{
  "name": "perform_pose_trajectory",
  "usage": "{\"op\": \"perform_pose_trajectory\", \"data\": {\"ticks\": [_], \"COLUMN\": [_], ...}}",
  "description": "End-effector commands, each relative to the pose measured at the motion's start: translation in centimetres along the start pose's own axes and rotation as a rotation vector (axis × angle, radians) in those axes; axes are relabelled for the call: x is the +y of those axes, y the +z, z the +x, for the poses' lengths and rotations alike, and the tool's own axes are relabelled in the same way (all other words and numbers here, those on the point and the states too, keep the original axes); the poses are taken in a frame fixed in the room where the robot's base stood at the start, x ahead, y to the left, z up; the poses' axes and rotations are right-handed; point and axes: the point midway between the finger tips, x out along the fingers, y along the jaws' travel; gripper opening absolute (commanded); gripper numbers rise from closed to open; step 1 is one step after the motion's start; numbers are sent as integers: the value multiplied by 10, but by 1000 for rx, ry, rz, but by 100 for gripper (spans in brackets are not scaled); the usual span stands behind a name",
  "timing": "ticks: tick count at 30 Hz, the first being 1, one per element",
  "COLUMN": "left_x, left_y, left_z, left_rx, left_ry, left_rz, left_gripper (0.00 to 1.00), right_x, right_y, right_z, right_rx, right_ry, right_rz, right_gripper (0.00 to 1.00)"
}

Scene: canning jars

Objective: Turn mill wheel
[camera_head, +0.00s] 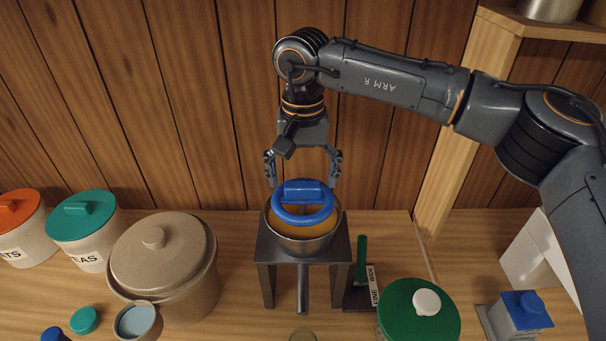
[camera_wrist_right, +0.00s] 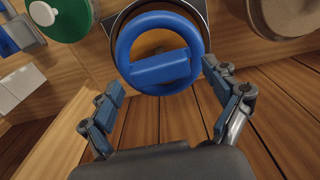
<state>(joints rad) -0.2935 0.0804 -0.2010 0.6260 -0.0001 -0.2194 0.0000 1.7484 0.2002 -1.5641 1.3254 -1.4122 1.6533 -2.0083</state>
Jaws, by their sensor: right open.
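The mill wheel (camera_head: 303,192) is a blue ring with a thick crossbar. It sits over a metal bowl (camera_head: 302,246) with an orange inside, on a dark metal stand (camera_head: 341,252). The wheel also shows in the right wrist view (camera_wrist_right: 160,68). My right gripper (camera_head: 303,180) points down from above and behind the wheel, with its fingers spread to either side. In the right wrist view the gripper (camera_wrist_right: 163,88) is open, with the wheel ahead between and beyond the fingertips. No touch is clear. My left gripper is out of view.
A green lever (camera_head: 361,260) stands on a labelled plate beside the stand. A green lid with a white knob (camera_head: 427,302) is near right. A beige lidded crock (camera_head: 165,262) and teal- and orange-lidded canisters (camera_head: 82,214) are left. A wooden post (camera_head: 447,180) rises right; a plank wall is behind.

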Motion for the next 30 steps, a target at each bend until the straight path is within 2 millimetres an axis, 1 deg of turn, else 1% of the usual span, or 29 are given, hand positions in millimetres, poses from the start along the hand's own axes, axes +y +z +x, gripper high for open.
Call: {"op": "perform_pose_trajectory", "data": {"ticks": [1, 4, 11, 12, 14, 15, 17, 18, 19, 20, 30], "left_x": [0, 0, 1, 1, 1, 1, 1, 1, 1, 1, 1], "left_y": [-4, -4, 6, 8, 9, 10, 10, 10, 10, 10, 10], "left_z": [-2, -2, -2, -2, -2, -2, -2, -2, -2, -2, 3], "left_rx": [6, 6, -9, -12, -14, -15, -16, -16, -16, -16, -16], "left_ry": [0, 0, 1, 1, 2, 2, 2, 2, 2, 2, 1], "left_rz": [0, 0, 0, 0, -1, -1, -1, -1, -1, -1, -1], "left_gripper": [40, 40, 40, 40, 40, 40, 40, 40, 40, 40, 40], "right_x": [0, 0, 0, 0, 0, 0, 0, 0, 0, 0, 0], "right_y": [0, 0, 0, 0, 0, 0, 0, 0, 0, 0, 0], "right_z": [3, 7, 8, 8, 8, 8, 8, 8, 8, 8, 9], "right_rx": [-1, 0, 0, 0, 0, 0, 0, 0, 0, 0, -1], "right_ry": [1, 0, -1, 0, 0, 0, 0, 0, 0, 0, 0], "right_rz": [0, -1, -1, -1, 0, 0, 0, -1, 0, -1, 42], "right_gripper": [89, 89, 89, 85, 72, 64, 52, 44, 38, 34, 34]}}
